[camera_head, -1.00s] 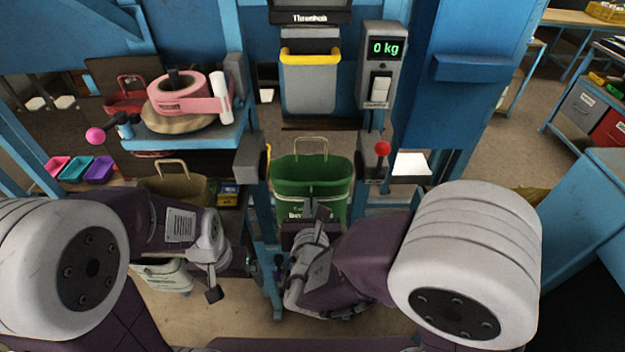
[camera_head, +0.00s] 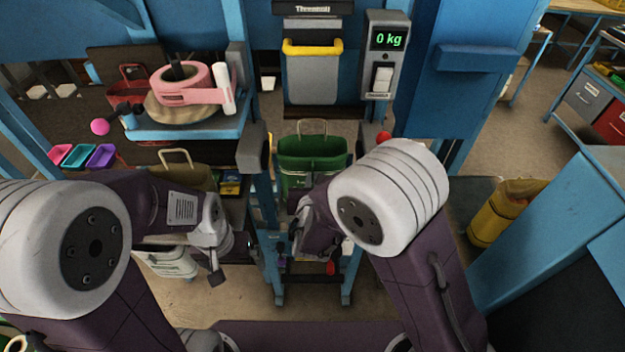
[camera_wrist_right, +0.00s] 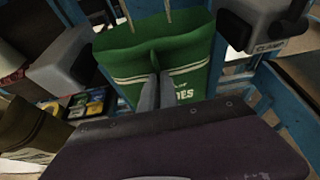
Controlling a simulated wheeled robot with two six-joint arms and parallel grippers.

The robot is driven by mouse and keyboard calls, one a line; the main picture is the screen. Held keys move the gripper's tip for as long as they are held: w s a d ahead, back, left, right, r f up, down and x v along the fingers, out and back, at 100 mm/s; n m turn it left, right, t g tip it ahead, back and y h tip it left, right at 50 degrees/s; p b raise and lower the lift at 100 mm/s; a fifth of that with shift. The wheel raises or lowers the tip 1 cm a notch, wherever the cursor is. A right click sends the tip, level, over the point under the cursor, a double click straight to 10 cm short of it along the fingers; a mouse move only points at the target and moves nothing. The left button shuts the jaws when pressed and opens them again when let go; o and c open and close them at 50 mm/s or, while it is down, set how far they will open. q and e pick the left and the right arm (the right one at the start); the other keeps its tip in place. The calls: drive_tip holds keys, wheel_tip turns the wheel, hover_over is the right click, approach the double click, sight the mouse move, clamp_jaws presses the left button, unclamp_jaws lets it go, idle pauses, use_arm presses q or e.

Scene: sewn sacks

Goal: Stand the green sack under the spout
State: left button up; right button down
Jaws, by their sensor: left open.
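The green sack (camera_head: 313,152), with its thin handle up, is upright between the grey side blocks, below the grey spout (camera_head: 312,82) with the yellow bar. It fills the middle of the right wrist view (camera_wrist_right: 195,58). There my right gripper (camera_wrist_right: 158,88) has its fingers close together on the sack's near wall, with a pinched fold of cloth between them. In the head view my right arm hides this gripper and the sack's lower right. My left gripper (camera_head: 232,262) is open and empty, low at the left, apart from the green sack.
A grey block (camera_head: 251,148) stands left of the sack. A scale display (camera_head: 388,38) reads 0 kg. A tan sack (camera_head: 182,172) and a shelf with pink tape (camera_head: 185,84) are at the left.

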drive_tip(key=shift+s+f, duration=0.1)
drive_tip(key=c, duration=2)
unclamp_jaws()
drive_tip(key=shift+b, duration=0.3)
drive_tip(key=shift+c, duration=0.2)
drive_tip(key=o, duration=0.4)
